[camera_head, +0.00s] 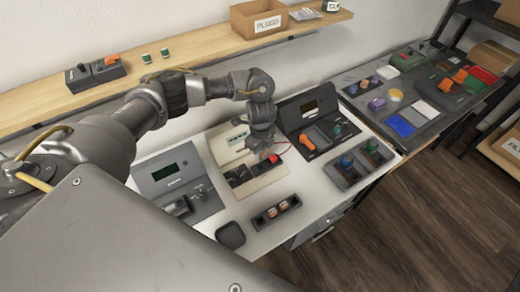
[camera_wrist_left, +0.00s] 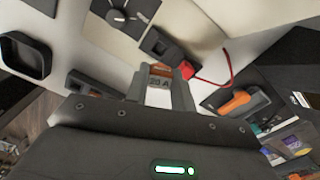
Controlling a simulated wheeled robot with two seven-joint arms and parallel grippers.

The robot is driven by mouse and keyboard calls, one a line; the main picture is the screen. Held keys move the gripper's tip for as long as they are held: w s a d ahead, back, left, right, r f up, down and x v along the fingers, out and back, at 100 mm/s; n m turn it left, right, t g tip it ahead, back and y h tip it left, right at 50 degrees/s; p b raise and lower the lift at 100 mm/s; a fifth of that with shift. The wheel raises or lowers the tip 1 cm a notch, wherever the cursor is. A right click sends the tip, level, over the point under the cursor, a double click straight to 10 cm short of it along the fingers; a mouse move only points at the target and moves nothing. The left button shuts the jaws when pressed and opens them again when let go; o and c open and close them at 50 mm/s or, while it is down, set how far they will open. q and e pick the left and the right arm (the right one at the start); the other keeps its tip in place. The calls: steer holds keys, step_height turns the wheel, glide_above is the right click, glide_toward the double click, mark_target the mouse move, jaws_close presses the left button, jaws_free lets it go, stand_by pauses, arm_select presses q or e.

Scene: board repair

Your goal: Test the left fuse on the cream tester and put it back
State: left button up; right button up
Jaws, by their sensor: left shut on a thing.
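My left gripper (camera_head: 262,140) is over the cream tester (camera_head: 222,150), above its dark strip and near a red cap with a red wire (camera_head: 274,158). In the left wrist view, the left gripper (camera_wrist_left: 160,78) is shut on a fuse (camera_wrist_left: 159,82) with an orange end and a label that seems to read 20 A. The red cap (camera_wrist_left: 186,69) sits close beyond it at the end of a dark block. I cannot tell whether the fuse touches the tester. My right gripper is not in view.
A grey meter (camera_head: 165,172) stands left of the tester. A dark device with an orange part (camera_head: 318,138) and boxes with blue and green knobs (camera_head: 357,168) stand to the right. A dark rounded dish (camera_head: 231,235) lies near the front edge. A shelf runs behind.

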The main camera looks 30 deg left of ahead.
arm_select(q)
steer(key=shift+f, duration=0.25)
step_height(320, 180, down, 4)
steer(key=b, duration=0.4)
steer(key=shift+r, duration=0.15)
steer(key=shift+f+b, duration=0.55)
steer(key=shift+f, duration=0.1)
steer(key=shift+p, duration=0.55)
stand_by(0.6)
steer(key=shift+f, duration=0.4)
stand_by(0.5)
steer(key=shift+f, duration=0.15)
stand_by(0.6)
steer(key=shift+f+b, duration=0.3)
steer(key=shift+f, duration=0.2)
stand_by(0.8)
